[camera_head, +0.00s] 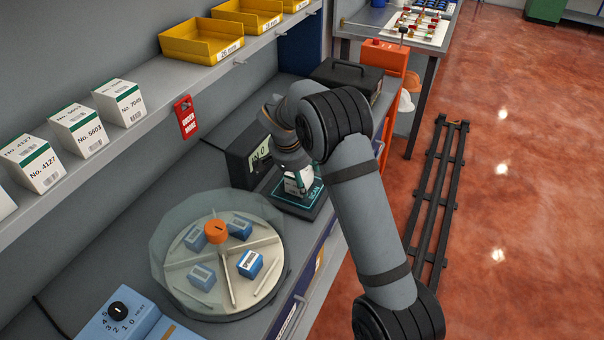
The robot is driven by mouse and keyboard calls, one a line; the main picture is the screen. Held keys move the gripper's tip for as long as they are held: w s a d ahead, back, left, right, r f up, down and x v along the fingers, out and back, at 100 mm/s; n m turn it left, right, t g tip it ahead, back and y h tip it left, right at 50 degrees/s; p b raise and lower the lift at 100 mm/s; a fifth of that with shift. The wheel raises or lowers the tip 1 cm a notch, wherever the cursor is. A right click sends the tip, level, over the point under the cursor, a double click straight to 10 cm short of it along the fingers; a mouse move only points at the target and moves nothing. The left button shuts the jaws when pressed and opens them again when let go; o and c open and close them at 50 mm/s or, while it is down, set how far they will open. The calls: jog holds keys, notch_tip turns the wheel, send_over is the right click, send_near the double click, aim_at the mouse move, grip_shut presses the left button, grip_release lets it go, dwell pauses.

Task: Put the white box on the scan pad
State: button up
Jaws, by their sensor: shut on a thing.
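The white box (297,183) with a green band is at my gripper (297,172), over the dark scan pad (290,207). My gripper is shut on the box, and my arm hides part of it. The pad has a teal outline and the word SCAN. The box appears on or just above the pad; I cannot tell if it touches. A dark display unit (237,148) stands behind the pad, partly covered by my arm.
A round clear-covered carousel (182,290) with blue boxes and an orange knob is at front left. A shelf (150,155) above the counter carries white boxes and yellow bins (197,47). A blue dial box (127,318) is at the front.

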jog(key=shift+f, duration=0.15)
jog(key=o, duration=1.3)
jog(key=shift+s, duration=0.1)
jog(key=shift+c, duration=0.2)
jog(key=shift+o, duration=0.3)
jog(key=shift+a+r, duration=0.1)
jog(key=shift+r, duration=0.45)
jog(key=b+v, duration=0.1)
jog(key=v, duration=1)
jog(key=shift+s, duration=0.25)
